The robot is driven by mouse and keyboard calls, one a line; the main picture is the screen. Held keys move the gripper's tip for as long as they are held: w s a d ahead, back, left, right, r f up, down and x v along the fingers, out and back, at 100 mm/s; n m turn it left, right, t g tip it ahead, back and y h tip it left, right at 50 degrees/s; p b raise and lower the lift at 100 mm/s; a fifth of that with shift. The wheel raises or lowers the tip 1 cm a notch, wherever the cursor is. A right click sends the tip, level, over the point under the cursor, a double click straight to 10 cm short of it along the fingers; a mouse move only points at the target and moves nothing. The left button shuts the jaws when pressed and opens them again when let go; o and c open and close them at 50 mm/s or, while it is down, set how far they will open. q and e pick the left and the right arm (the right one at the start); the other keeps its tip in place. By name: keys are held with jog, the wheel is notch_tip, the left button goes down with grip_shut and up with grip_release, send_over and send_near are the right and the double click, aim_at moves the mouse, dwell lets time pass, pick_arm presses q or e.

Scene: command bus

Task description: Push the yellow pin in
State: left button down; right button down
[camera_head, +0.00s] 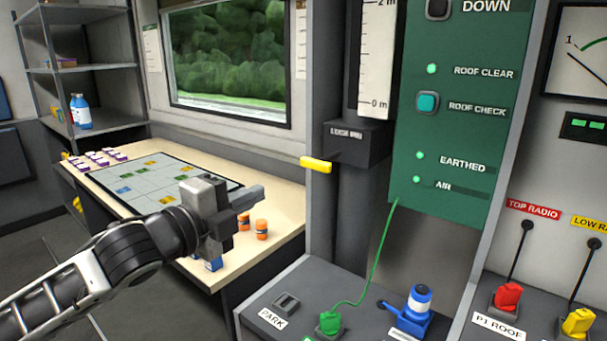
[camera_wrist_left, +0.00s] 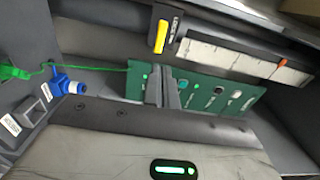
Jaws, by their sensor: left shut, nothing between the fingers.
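The yellow pin (camera_head: 316,165) sticks out to the left from a dark block (camera_head: 356,145) on the mast, below the measuring scale. It also shows in the left wrist view (camera_wrist_left: 161,36), where part of its length stands clear of the block. My left gripper (camera_head: 256,193) is shut and empty, to the left of the pin and a little lower in the head view. A gap shows between its fingertips and the pin. In the left wrist view its fingers (camera_wrist_left: 168,82) are together, below the pin in the picture. My right gripper is not in view.
The green panel (camera_head: 455,110) stands right of the mast. A green cable (camera_head: 378,250) hangs to the console, near a blue connector (camera_head: 413,315).

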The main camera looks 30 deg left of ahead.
aim_at(314, 167)
pick_arm(q)
jog(key=shift+w, duration=0.1)
jog(key=w, duration=0.4)
jog(key=w+p, duration=0.1)
jog(key=w, duration=0.3)
jog(key=w+d+p, duration=0.1)
jog(key=w, duration=0.3)
jog(key=shift+w+r, duration=0.1)
jog(key=shift+w, duration=0.2)
jog(key=shift+w+p, duration=0.3)
jog(key=shift+w, duration=0.25)
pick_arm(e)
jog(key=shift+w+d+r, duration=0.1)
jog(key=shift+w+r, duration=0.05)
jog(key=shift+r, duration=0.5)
